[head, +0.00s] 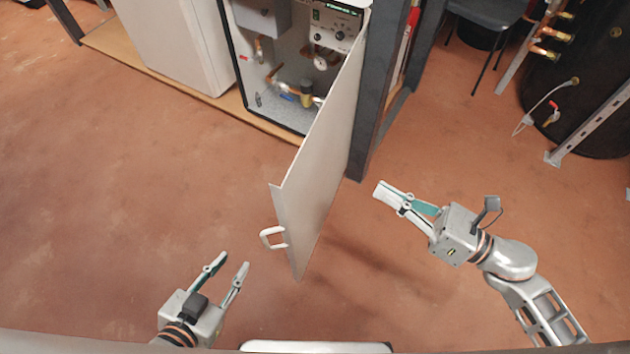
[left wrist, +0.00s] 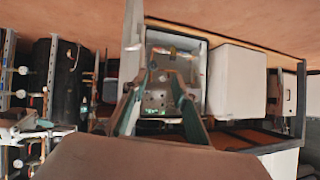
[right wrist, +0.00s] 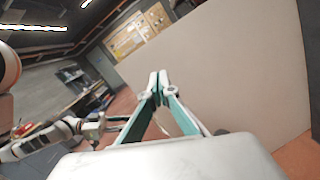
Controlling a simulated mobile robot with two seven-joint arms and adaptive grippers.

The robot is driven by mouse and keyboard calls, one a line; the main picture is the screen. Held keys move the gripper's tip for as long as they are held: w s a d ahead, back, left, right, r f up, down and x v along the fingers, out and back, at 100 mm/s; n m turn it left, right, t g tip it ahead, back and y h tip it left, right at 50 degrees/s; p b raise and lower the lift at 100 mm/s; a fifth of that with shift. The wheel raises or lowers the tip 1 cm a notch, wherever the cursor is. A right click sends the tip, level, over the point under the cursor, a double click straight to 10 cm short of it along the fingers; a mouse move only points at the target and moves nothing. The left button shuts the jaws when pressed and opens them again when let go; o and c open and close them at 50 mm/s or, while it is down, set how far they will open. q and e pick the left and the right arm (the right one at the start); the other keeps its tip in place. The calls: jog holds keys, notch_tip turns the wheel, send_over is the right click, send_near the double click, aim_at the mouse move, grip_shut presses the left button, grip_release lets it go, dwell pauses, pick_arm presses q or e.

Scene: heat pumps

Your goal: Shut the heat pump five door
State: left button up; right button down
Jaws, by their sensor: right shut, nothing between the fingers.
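The heat pump door (head: 322,165) stands wide open, swung out toward me from the cabinet (head: 280,75). Its white handle (head: 272,238) is on the left face near the door's free edge. My left gripper (head: 234,261) is open and empty, left of and nearer me than the handle. My right gripper (head: 384,193) is shut and empty, on the right side of the door and apart from it in the head view. In the right wrist view the door's broad pale face (right wrist: 235,70) fills the right side, beyond the shut fingers (right wrist: 158,82). The left wrist view shows the open cabinet upside down (left wrist: 180,80).
A dark post (head: 378,90) stands just right of the cabinet. A white unit (head: 170,40) stands to the left on a wooden base. A black tank (head: 585,90) and a chair (head: 488,15) are at the right. The floor in front is clear.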

notch_tip(320, 180, down, 4)
jog(key=s+r+n+g+b, duration=0.1)
jog(key=s+n+g, duration=0.15)
jog(key=n, duration=0.25)
jog(key=n+g, duration=0.1)
jog(key=n, duration=0.1)
send_near(300, 185)
jog(key=shift+y, duration=0.3)
jog(key=x, duration=0.6)
jog(key=shift+w+a+f+p, duration=0.15)
jog(key=shift+w+a+p, duration=0.05)
jog(key=shift+a+p, duration=0.15)
